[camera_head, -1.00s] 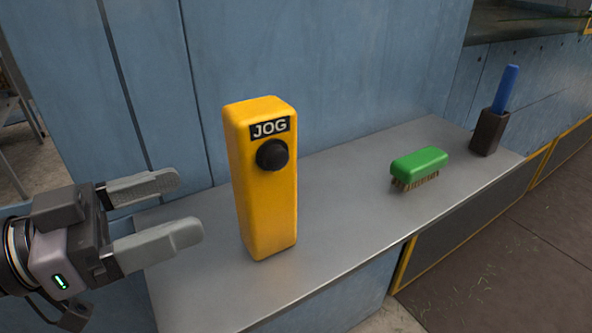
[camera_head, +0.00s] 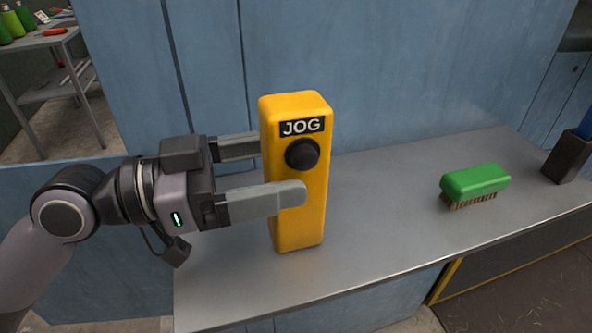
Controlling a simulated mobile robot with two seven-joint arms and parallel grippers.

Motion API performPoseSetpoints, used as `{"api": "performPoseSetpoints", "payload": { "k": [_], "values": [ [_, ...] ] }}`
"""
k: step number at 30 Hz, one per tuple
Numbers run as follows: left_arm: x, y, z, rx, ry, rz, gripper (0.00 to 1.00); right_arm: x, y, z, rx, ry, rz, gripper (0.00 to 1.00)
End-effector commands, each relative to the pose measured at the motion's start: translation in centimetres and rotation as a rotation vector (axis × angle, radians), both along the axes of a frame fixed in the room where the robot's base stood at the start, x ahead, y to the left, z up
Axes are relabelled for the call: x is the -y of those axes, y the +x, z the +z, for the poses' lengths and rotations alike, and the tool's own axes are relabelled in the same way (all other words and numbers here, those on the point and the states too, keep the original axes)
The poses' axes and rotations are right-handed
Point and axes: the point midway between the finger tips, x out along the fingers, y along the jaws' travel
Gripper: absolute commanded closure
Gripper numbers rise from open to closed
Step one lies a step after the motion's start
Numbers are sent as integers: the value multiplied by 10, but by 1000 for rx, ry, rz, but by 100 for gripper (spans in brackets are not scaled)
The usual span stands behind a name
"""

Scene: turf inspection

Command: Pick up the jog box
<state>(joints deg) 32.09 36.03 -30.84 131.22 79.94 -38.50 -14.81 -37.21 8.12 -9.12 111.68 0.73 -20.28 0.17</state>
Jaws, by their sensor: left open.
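The jog box (camera_head: 313,222) is a tall yellow block with a black JOG label and a round black knob on its front. It stands upright on the grey metal shelf (camera_head: 400,215). My left gripper (camera_head: 278,170) comes in from the left and is open. One finger lies across the front of the box below the knob, and the other passes behind the box, its tip hidden. The box stands between the two fingers; I cannot tell whether either touches it. My right gripper is not in view.
A green brush (camera_head: 474,181) lies on the shelf to the right. A dark holder (camera_head: 567,158) with a blue item stands at the far right. A blue panel wall rises behind the shelf. A metal table (camera_head: 40,42) with green bottles is at the back left.

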Motion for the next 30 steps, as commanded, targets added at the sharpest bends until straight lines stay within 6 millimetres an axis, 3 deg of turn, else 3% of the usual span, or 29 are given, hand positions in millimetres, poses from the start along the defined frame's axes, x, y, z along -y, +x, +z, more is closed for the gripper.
{"api": "performPoseSetpoints", "payload": {
  "k": [10,20,21,23,27,30],
  "values": [
    [41,6,2,-3,-2,0,17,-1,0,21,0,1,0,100],
    [47,7,-1,-1,1,1,17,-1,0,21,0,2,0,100],
    [47,7,-1,-1,1,1,20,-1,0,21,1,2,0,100],
    [47,7,-1,-1,1,1,40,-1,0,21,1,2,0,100],
    [47,7,-1,-1,1,1,85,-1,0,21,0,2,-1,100],
    [46,7,1,2,-3,1,88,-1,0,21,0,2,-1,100]
  ]
}}
